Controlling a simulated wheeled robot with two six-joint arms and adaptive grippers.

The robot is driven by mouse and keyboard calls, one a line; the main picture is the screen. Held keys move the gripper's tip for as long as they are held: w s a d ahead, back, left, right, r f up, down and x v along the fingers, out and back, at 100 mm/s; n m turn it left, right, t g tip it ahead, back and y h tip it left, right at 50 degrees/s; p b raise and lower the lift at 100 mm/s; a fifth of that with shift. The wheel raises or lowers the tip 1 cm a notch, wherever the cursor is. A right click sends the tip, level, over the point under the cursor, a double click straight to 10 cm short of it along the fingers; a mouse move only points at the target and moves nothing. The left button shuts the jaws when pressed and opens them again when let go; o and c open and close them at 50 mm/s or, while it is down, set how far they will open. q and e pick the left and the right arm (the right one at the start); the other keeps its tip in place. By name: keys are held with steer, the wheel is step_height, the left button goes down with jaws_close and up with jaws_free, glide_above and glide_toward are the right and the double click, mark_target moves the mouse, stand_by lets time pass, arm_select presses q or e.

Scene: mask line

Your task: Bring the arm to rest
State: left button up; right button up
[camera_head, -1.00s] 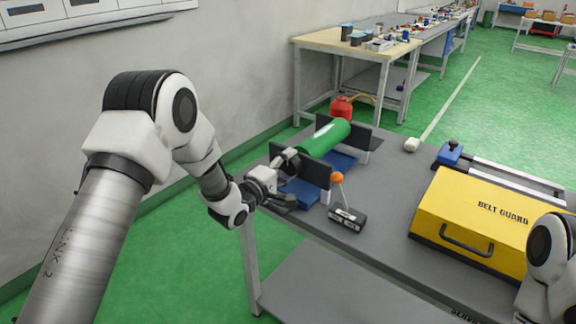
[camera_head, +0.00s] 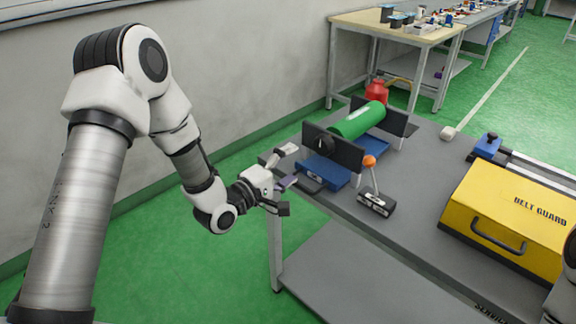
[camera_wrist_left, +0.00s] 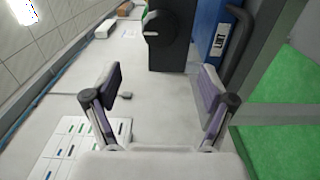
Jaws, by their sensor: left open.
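My left gripper (camera_head: 287,168) is open and empty, just off the near left end of the grey bench (camera_head: 415,190). Its two spread fingers also show in the left wrist view (camera_wrist_left: 162,88), with nothing between them. Beyond them is a black end plate (camera_head: 338,152) with a round black knob (camera_head: 325,146). The plate and knob also show past the fingers in the wrist view (camera_wrist_left: 168,55). A green cylinder (camera_head: 357,121) lies behind the plate, over a blue base (camera_head: 326,170). My right gripper is out of view; part of my right arm shows at the right edge.
An orange-knobbed lever stands on a small black box (camera_head: 376,203). A yellow belt guard (camera_head: 503,220) sits on the right of the bench. A red can (camera_head: 376,92) is behind the fixture. A wall runs along the left, with green floor between.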

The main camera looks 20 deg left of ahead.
arm_select(q)
steer(key=shift+s+a, duration=0.1)
steer(key=shift+s, duration=0.25)
steer(key=s+d+f+m+g+y+p, duration=0.1)
steer(key=s+d+f+g+p, duration=0.2)
steer(key=s+f, duration=0.5)
steer(key=s+d+f+m+g+y+p, duration=0.1)
steer(key=s+d+f+g+p, duration=0.15)
steer(key=s+f+g, duration=0.55)
steer(key=s+a+f+m+g+y, duration=0.2)
steer(key=s+f+m+g, duration=0.1)
steer(key=s, duration=0.6)
steer(key=s+a+f+m+g+y, duration=0.2)
steer(key=s+a+f+m+g, duration=0.1)
steer(key=s+f+m, duration=0.3)
steer(key=s+m+p, duration=0.1)
steer(key=s+m, duration=0.1)
steer(key=s, duration=0.1)
steer(key=shift+s+m, duration=0.3)
